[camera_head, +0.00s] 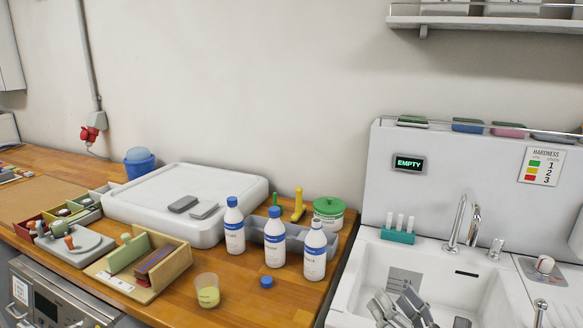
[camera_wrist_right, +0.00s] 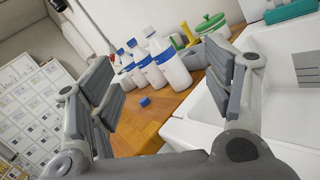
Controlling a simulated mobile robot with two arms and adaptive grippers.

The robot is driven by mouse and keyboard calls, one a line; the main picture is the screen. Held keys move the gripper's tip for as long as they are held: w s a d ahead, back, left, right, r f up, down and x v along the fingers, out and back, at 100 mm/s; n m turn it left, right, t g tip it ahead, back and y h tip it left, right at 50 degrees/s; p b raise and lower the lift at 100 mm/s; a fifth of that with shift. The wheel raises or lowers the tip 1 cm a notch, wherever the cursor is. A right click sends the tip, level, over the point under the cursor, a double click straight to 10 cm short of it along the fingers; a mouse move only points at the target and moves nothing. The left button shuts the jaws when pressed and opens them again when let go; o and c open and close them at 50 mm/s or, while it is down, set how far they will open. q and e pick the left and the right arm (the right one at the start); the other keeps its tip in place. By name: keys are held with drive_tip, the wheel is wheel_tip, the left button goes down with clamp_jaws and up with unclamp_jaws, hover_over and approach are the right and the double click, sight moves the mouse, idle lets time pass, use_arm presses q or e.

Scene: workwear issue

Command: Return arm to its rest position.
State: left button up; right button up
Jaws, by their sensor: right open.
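My right gripper (camera_head: 397,304) shows at the lower edge of the head view, in front of the white sink. In the right wrist view its two grey padded fingers stand wide apart with nothing between them, and the space between the fingertips (camera_wrist_right: 165,78) looks onto the counter. The gripper touches nothing that I can see. My left gripper and arm are not in view.
The white sink (camera_head: 345,299) has a tap (camera_head: 474,220).

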drive_tip(key=s+d+m+t+h, duration=0.2)
drive_tip(key=s+d+m+h, duration=0.35)
drive_tip(key=m, duration=0.75)
drive_tip(key=s+d+f+m+g+h, duration=0.2)
drive_tip(key=f+m+g+h, duration=0.15)
drive_tip(key=m, duration=0.25)
drive_tip(key=s+d+f+m+g+h, duration=0.3)
drive_tip(key=f+m+h, duration=0.15)
drive_tip(key=m, duration=0.25)
drive_tip(key=s+a+f+m+g+y, duration=0.3)
drive_tip(key=s+a+f+m+g, duration=0.15)
drive_tip(key=s+f, duration=0.4)
drive_tip(key=s+a+f+m+g+y, duration=0.3)
drive_tip(key=s+a+f+g, duration=0.25)
drive_tip(key=s, duration=0.55)
wheel_tip(320, 180, down, 25)
drive_tip(key=s+g, duration=0.2)
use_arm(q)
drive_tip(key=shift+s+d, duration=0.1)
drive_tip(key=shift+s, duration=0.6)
use_arm(e)
drive_tip(key=s+d+f+g, duration=0.1)
drive_tip(key=s+d+f, duration=0.1)
drive_tip(key=s+f, duration=1.4)
drive_tip(key=shift+s+d+f, duration=0.15)
drive_tip(key=shift+s+f, duration=0.2)
drive_tip(key=shift+f, duration=0.05)
